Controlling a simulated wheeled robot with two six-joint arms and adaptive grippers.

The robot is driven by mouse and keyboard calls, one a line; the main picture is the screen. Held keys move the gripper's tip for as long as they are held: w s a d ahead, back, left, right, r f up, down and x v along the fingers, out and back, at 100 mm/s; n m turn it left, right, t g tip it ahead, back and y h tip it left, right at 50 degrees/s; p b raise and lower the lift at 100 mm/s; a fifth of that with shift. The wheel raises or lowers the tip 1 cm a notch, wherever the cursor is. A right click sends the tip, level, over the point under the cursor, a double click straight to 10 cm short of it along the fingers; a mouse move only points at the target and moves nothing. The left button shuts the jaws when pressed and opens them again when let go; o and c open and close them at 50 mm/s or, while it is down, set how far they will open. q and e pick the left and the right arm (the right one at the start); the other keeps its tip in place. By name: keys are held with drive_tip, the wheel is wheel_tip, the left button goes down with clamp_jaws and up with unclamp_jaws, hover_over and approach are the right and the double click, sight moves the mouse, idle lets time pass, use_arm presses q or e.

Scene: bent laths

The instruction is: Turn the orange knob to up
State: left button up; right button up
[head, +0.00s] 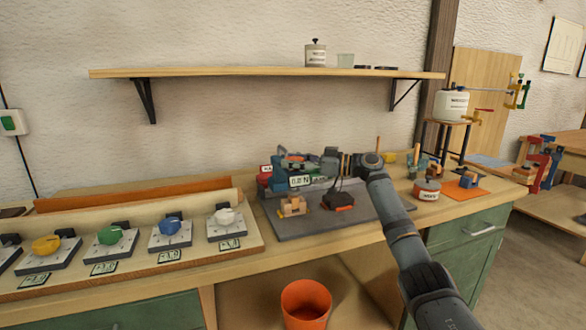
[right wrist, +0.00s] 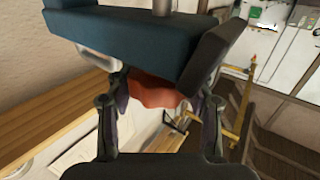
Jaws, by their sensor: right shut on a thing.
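My right gripper (head: 332,162) reaches in from the right over the grey mat, close beside a teal device (head: 285,166) with a "0.0 N" display. In the right wrist view, my right gripper (right wrist: 160,112) has an orange-red piece (right wrist: 152,92) with a wavy lower edge between its fingers, and it is shut on it. I cannot tell if this piece is the orange knob. A dark teal block (right wrist: 130,45) hides its upper part. On the sloped panel at the left, a yellow-orange knob (head: 46,245) sits untouched. My left gripper is not in view.
The panel also bears a green knob (head: 110,235), a blue knob (head: 171,226) and a white knob (head: 224,217). A small wooden piece (head: 293,207) lies on the grey mat (head: 300,227). An orange bin (head: 305,302) stands below.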

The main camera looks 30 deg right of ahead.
drive_tip(key=shift+d+r+n+g+y+p, duration=0.2)
drive_tip(key=shift+d+n+g+y+p, duration=0.1)
drive_tip(key=shift+n+g+y+p, duration=0.5)
drive_tip(key=shift+a+n+g+y, duration=0.1)
drive_tip(key=shift+n+g+y, duration=0.2)
drive_tip(key=shift+g+y, duration=0.15)
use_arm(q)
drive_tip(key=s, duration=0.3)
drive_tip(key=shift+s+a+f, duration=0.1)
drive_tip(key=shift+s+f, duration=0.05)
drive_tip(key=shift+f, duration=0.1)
use_arm(e)
drive_tip(key=shift+a+f+g, duration=0.15)
drive_tip(key=shift+g, duration=0.1)
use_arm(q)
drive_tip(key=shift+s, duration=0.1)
use_arm(e)
drive_tip(key=shift+a+f+n+y, duration=0.1)
drive_tip(key=shift+n+y, duration=0.15)
drive_tip(key=shift+n, duration=0.05)
drive_tip(key=o, duration=1.2)
